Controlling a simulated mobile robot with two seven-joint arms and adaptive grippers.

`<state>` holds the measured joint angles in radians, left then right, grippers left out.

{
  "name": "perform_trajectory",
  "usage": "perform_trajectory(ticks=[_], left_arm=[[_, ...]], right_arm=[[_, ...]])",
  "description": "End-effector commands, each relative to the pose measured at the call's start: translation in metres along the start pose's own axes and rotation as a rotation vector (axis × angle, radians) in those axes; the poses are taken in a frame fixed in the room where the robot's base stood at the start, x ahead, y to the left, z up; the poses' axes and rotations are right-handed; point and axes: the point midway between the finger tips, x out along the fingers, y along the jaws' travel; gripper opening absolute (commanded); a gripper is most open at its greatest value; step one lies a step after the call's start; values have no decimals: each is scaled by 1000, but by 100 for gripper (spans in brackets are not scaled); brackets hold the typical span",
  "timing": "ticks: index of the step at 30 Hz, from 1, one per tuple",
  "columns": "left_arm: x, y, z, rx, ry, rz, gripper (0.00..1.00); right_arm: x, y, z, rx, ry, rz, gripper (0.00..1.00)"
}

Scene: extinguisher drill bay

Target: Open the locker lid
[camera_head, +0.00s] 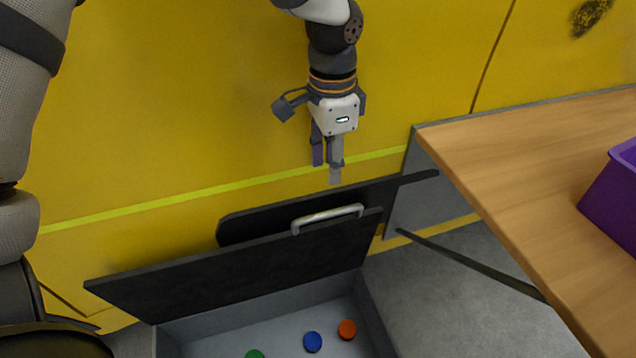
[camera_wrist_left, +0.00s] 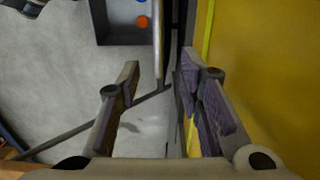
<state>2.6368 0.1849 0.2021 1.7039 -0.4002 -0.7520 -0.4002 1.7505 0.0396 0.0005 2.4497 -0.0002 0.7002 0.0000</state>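The locker lid (camera_head: 240,268) is a dark panel raised steeply above the grey locker (camera_head: 370,315), so the inside shows. A silver bar handle (camera_head: 328,217) is at the lid's upper edge. My left gripper (camera_head: 327,168) is above and behind the handle, apart from it, with its fingers pointing down. In the left wrist view my left gripper (camera_wrist_left: 165,95) is open, with a clear gap between its fingers and nothing held. The lid shows there nearly edge-on as a dark strip (camera_wrist_left: 177,30). My right gripper is not seen.
Green (camera_head: 255,353), blue (camera_head: 312,341) and orange (camera_head: 347,329) discs lie in the locker. A yellow wall (camera_head: 180,130) is close behind. A wooden table (camera_head: 500,170) with a purple bin (camera_head: 615,195) stands at right. Grey floor (camera_head: 480,310) is open beside the locker.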

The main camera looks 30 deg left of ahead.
Motion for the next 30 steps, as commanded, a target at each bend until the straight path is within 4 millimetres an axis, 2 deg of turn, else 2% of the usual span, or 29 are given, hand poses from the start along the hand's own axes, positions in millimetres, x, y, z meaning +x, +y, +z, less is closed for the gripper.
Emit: perform_trajectory(ticks=[2, 4, 12, 15, 20, 28, 30], left_arm=[[2, -1, 0, 5, -5, -1, 33], [14, -1, 0, 5, -7, 1, 33], [85, 0, 1, 5, -10, 4, 33], [103, 0, 1, 3, -7, 3, 33], [118, 0, 1, 4, -4, 0, 33], [118, -1, 0, 4, -2, -2, 33], [118, -1, 0, 4, -2, -2, 17]], right_arm=[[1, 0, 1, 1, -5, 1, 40], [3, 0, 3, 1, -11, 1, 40], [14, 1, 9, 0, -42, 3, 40], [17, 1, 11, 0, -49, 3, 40], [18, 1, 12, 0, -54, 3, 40], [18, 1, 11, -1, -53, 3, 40], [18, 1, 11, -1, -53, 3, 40]])
